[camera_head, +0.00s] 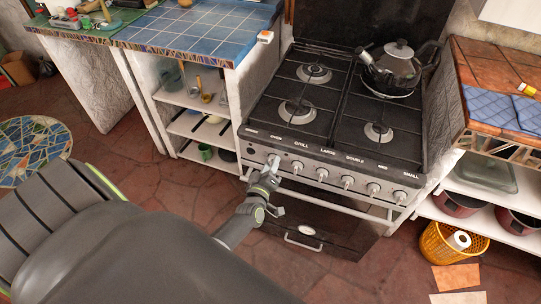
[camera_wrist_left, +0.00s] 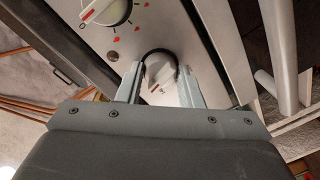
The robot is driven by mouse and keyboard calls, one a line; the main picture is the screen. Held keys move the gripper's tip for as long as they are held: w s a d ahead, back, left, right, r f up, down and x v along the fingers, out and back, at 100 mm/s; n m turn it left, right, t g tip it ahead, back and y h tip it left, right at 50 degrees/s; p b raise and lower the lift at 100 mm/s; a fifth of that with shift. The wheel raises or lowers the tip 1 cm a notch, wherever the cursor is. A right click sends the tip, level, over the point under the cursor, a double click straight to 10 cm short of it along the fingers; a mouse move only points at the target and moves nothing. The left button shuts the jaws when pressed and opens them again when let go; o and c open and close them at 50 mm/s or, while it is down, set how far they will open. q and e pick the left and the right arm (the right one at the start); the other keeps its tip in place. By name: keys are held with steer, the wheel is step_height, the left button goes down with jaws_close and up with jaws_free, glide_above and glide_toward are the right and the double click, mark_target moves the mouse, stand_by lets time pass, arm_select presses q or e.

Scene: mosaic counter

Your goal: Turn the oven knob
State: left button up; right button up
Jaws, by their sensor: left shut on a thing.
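The stove's front panel (camera_head: 335,178) carries a row of knobs under printed labels. My left gripper (camera_head: 272,166) is at the left end of this row, at the knob below the "OVEN" label. In the left wrist view, the pale oven knob (camera_wrist_left: 160,72) sits between the two fingers of my left gripper (camera_wrist_left: 160,90). The fingers are shut on it, one on each side, and hide part of its rim. A neighbouring knob (camera_wrist_left: 106,10) with red marks around it shows at the upper left there. My right gripper is not in view.
A rail (camera_head: 330,203) runs along the front below the knobs, above the dark oven door (camera_head: 320,235). A kettle (camera_head: 392,68) stands on the back right burner. A blue-tiled counter (camera_head: 200,35) with shelves is at left, and a brown-tiled counter (camera_head: 490,70) at right.

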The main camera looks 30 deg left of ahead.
arm_select(q)
steer(key=shift+m+p, duration=0.5)
steer(key=shift+m, duration=1)
steer(key=shift+f, duration=0.1)
steer(key=o, duration=1)
steer(key=shift+s, duration=0.15)
steer(key=b+v, duration=0.1)
steer(key=v, duration=1.6)
steer(key=shift+s+d+b, duration=0.1)
steer(key=shift+d+b, duration=0.05)
steer(key=shift+b, duration=0.2)
